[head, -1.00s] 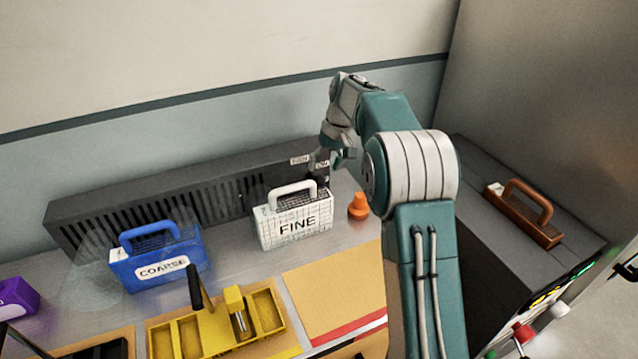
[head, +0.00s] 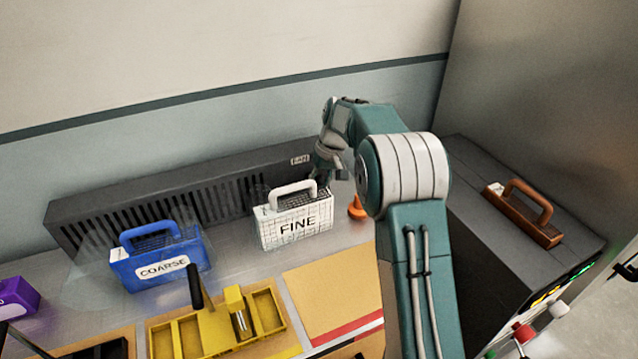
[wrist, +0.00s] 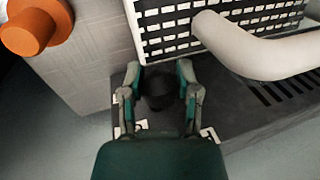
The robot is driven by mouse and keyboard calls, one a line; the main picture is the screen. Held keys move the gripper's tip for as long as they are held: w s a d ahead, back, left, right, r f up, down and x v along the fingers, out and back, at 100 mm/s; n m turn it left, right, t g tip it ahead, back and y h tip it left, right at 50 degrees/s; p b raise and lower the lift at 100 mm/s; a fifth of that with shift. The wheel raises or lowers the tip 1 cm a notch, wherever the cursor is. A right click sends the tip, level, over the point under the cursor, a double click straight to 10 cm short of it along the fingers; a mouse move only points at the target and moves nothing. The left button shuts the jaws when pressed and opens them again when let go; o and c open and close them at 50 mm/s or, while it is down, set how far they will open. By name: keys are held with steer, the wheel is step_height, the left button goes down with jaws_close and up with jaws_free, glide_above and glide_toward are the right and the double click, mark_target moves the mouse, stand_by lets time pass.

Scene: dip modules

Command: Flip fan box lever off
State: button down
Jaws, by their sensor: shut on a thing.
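The fan box (head: 130,205) is a long dark grey case with vent slots along the back of the bench; it also shows in the wrist view (wrist: 240,122). My gripper (head: 326,172) is low at its right end, behind the white FINE basket. In the wrist view my gripper (wrist: 160,72) has its fingers on both sides of the lever's round black knob (wrist: 158,97) and is shut on it. The lever's shaft is hidden. A small pale label (head: 300,159) shows on the box; its wording is too small to read.
The white FINE basket (head: 297,222) stands right in front of my gripper, its handle (wrist: 255,48) close by. An orange cone (head: 357,208) is to the right. A blue COARSE basket (head: 160,262) and a yellow tray (head: 262,303) are left and in front.

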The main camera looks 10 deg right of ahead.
steer(key=shift+f, duration=0.15)
steer(key=shift+s+d+f+t, duration=0.15)
steer(key=shift+f+t, duration=0.3)
steer(key=shift+t, duration=0.25)
steer(key=shift+c, duration=1.5)
jaws_free()
steer(key=shift+r, duration=0.1)
steer(key=w+v, duration=0.1)
steer(key=v, duration=1)
steer(key=shift+s+d+r, duration=0.3)
steer(key=shift+s+d, duration=0.05)
steer(key=shift+s, duration=0.15)
